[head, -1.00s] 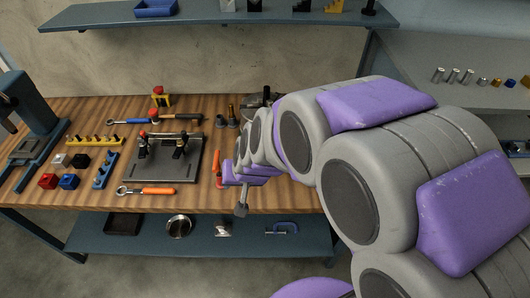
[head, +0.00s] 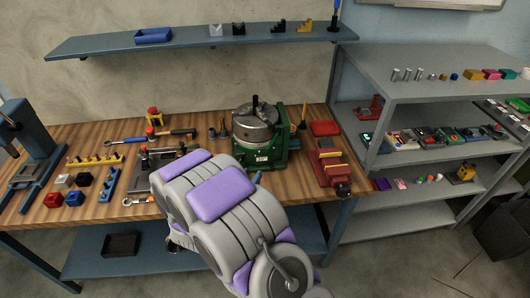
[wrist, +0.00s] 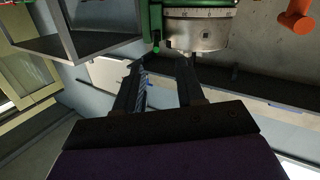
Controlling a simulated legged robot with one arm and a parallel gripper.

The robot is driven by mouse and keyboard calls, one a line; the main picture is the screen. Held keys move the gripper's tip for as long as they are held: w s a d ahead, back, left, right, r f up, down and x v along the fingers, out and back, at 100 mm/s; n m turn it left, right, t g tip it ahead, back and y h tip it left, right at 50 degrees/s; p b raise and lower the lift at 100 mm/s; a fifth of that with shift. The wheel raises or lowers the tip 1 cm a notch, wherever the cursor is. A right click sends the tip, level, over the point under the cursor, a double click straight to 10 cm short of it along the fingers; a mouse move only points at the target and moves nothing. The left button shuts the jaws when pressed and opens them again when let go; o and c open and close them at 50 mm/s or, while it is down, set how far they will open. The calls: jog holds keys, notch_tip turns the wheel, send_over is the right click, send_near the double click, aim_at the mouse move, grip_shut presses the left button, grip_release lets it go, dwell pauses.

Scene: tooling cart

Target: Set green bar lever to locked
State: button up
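A green machine base with a round grey graduated chuck (head: 256,128) stands on the wooden bench, right of centre in the head view. In the wrist view the chuck's graduated rim (wrist: 200,28) is at the top, upside down. A short green-tipped bar (wrist: 156,46) hangs beside the rim and may be the green bar lever; its locked or unlocked position cannot be told. My gripper (wrist: 161,68) is open and empty, with its two fingers apart below the chuck in the picture. In the head view my arm hides the gripper.
A red vise (head: 331,168) stands right of the green machine. A black plate fixture (head: 150,165) is left, partly behind my arm. Grey shelves (head: 440,75) with small parts fill the right side. An orange rounded end (wrist: 297,20) shows in the wrist view.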

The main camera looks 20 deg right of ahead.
jog(key=s+h, duration=0.1)
jog(key=b, duration=0.2)
send_near(271, 143)
jog(key=shift+t, duration=0.3)
jog(key=x, duration=0.6)
jog(key=f+x, duration=0.1)
jog(key=x, duration=0.2)
jog(key=shift+w+d, duration=0.2)
jog(key=shift+d, duration=0.2)
jog(key=shift+a, duration=0.1)
jog(key=shift+c, duration=0.3)
grip_shut()
